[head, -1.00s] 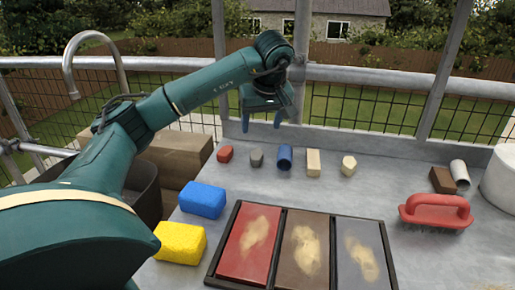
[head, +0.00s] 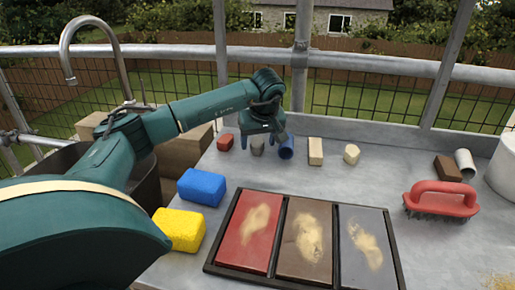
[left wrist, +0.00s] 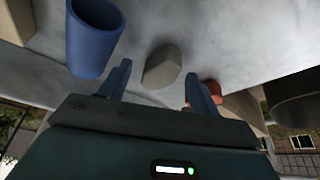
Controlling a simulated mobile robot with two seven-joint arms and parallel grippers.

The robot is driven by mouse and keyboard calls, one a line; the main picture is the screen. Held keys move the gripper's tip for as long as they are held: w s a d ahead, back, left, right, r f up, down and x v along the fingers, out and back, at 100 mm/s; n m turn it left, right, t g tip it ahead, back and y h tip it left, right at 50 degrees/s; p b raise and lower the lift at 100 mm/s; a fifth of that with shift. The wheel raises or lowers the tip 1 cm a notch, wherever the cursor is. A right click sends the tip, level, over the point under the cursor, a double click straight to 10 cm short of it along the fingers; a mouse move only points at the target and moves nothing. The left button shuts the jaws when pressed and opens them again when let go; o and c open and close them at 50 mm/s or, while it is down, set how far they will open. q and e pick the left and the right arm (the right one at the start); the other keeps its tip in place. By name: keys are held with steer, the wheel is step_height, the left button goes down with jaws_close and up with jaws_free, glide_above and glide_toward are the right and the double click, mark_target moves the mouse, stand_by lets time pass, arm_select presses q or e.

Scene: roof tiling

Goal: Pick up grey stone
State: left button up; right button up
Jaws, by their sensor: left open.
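The grey stone (head: 257,147) is a small faceted block on the table near its back edge. It stands in a row between a red block (head: 225,142) and a blue cylinder (head: 287,148). My left gripper (head: 264,141) is open and empty, low over the stone, and partly hides it in the head view. In the left wrist view the stone (left wrist: 162,66) lies between the two spread fingers (left wrist: 157,72), with visible gaps at both sides. The blue cup-like cylinder (left wrist: 92,40) is close outside one finger, the red block (left wrist: 212,88) close behind the other. My right gripper is not in view.
A cream block (head: 315,151) and a pale faceted stone (head: 351,154) continue the row. A black-framed tray (head: 283,240) of three tiles lies in front. Blue (head: 202,187) and yellow (head: 179,229) sponges are left, a red brush (head: 440,198) right.

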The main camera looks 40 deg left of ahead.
arm_select(q)
steer(key=shift+w+a+f, duration=0.1)
steer(key=shift+a+f, duration=0.05)
steer(key=shift+f, duration=0.25)
steer(key=c, duration=1.1)
steer(key=shift+r, duration=0.1)
steer(key=shift+c, duration=0.2)
